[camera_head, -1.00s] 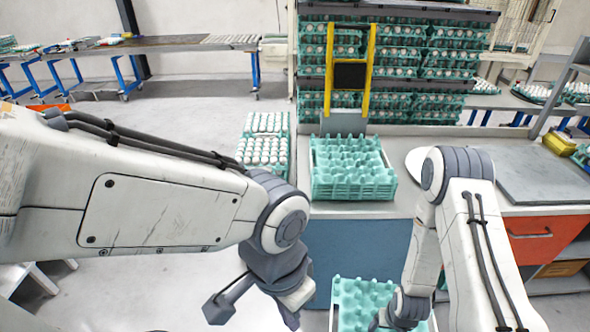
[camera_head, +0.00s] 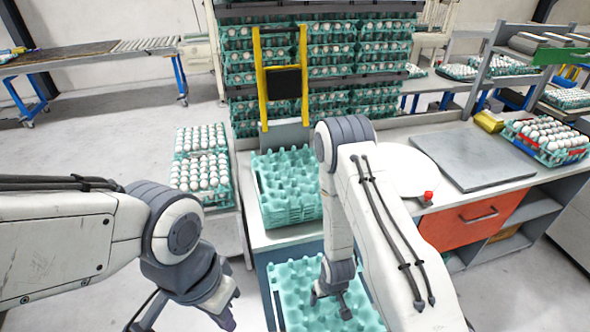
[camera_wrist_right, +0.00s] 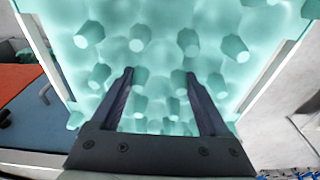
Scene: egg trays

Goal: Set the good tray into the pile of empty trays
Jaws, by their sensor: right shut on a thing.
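A teal empty egg tray (camera_head: 290,283) is held by my right gripper (camera_head: 331,303) low in front of the counter. In the right wrist view the two dark fingers of my right gripper (camera_wrist_right: 160,100) lie among the pegs of this tray (camera_wrist_right: 150,30), shut on part of it. The pile of empty teal trays (camera_head: 287,214) stands on the counter, beyond the held tray and apart from it. My right arm hides part of the held tray. My left gripper (camera_head: 184,318) is at the lower left, its fingers apart and empty, partly cut off by the frame edge.
Egg-filled trays (camera_head: 199,190) stand left of the pile. A yellow frame (camera_head: 259,80) and a rack of full trays (camera_head: 335,90) rise behind it. A white round plate (camera_head: 405,168), a red knob (camera_head: 428,196) and a grey slab (camera_head: 470,160) are on the counter to the right.

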